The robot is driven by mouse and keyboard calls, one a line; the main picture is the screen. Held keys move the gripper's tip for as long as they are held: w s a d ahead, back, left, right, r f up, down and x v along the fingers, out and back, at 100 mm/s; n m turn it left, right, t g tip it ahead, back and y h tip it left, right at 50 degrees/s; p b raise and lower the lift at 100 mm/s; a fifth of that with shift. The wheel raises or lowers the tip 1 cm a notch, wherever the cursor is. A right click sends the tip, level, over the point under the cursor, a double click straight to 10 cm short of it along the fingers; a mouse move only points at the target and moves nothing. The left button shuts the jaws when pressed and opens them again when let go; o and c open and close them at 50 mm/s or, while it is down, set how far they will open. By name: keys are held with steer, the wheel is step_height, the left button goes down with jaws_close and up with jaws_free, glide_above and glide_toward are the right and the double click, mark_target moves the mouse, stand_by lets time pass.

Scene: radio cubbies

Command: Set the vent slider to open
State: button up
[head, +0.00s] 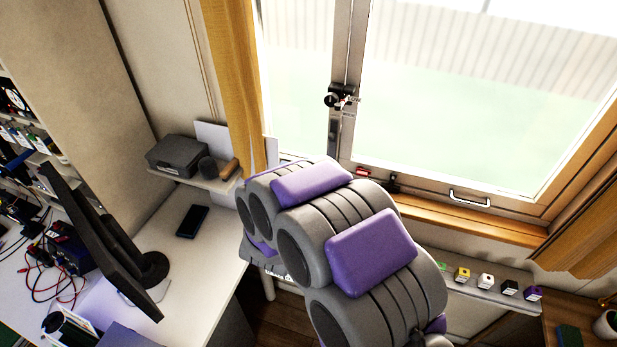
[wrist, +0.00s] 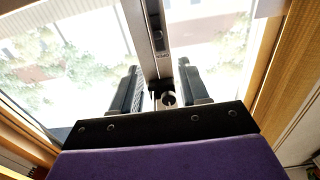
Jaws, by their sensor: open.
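A dark fitting with a round knob (head: 340,96) sits on the upright window post, above a narrow dark vertical piece (head: 335,132). I cannot tell for sure which part is the vent slider, or its setting. In the wrist view my gripper (wrist: 159,68) has its two dark fingers spread apart, with the grey window post (wrist: 148,40) between them. A small round dark knob (wrist: 168,98) shows low between the fingers, and nothing is held. I cannot tell whether the fingers touch anything.
The window has a lower handle (head: 469,199) and a wooden sill (head: 490,221). A yellow curtain (head: 233,75) hangs to the left. A desk with a monitor (head: 100,240) stands at left; a small shelf holds a grey case (head: 178,154). Several small boxes line a ledge (head: 455,285) at right.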

steer(key=shift+v, duration=2.1)
steer(key=s+a+r+n+g+y, duration=0.1)
steer(key=s+n+g+y, duration=0.2)
steer(key=s+g+y, duration=0.7)
steer(key=s+d+r+g+h, duration=0.1)
steer(key=s+d+g, duration=0.2)
steer(key=s, duration=0.6)
steer(key=s+d+g+h, duration=0.2)
steer(key=s+d+g, duration=0.1)
steer(key=s+d, duration=0.4)
steer(key=s+d+r+g+h, duration=0.1)
steer(key=s+d+g, duration=0.2)
steer(key=s, duration=0.9)
steer(key=d, duration=0.3)
steer(key=shift+s+r+n, duration=0.15)
steer(key=shift+r+n, duration=0.15)
